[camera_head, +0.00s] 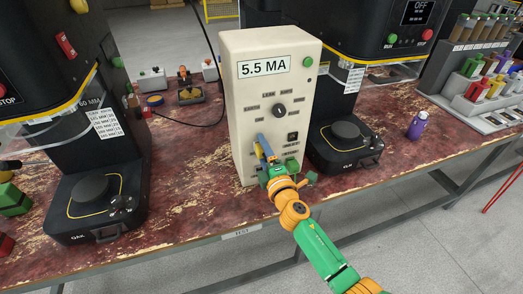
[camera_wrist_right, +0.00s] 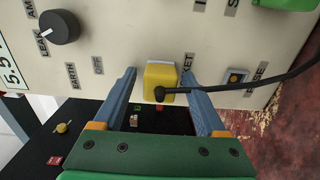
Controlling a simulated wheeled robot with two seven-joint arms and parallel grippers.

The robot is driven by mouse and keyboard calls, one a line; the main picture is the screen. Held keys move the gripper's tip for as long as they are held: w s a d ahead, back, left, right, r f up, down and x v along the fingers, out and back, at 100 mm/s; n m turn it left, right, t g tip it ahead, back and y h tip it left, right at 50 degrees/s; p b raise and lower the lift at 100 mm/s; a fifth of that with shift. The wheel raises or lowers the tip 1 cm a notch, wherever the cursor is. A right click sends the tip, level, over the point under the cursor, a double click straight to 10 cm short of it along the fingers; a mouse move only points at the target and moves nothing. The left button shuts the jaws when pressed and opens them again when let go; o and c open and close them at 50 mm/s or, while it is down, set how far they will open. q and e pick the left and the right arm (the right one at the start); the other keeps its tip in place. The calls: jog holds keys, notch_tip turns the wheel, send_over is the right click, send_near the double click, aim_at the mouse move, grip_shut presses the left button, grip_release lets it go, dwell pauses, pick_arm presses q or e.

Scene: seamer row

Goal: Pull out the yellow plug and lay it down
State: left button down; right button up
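The yellow plug (camera_wrist_right: 161,80) sits against the cream front panel of the 5.5 MA tester (camera_head: 230,110), beside a partly covered label. A black cord (camera_wrist_right: 250,92) runs from it to the right in the wrist view. My right gripper (camera_wrist_right: 161,100) is open, with one blue finger on each side of the plug and a visible gap on both sides. In the head view, my right gripper (camera_head: 263,148) is at the tester's lower panel and hides the plug. I cannot see my left gripper.
A black machine base (camera_head: 95,205) stands left of the tester and another (camera_head: 345,145) stands right. A purple bottle (camera_head: 418,125) and a rack of coloured items (camera_head: 485,85) are farther right. The worn red bench top (camera_head: 195,205) is bare in front-left of the tester.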

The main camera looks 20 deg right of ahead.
grip_shut()
jog(key=shift+s+f, duration=0.15)
jog(key=shift+s, duration=0.2)
jog(key=shift+s+d+p, duration=0.1)
jog(key=shift+s+p, duration=0.55)
jog(key=shift+s, duration=2.05)
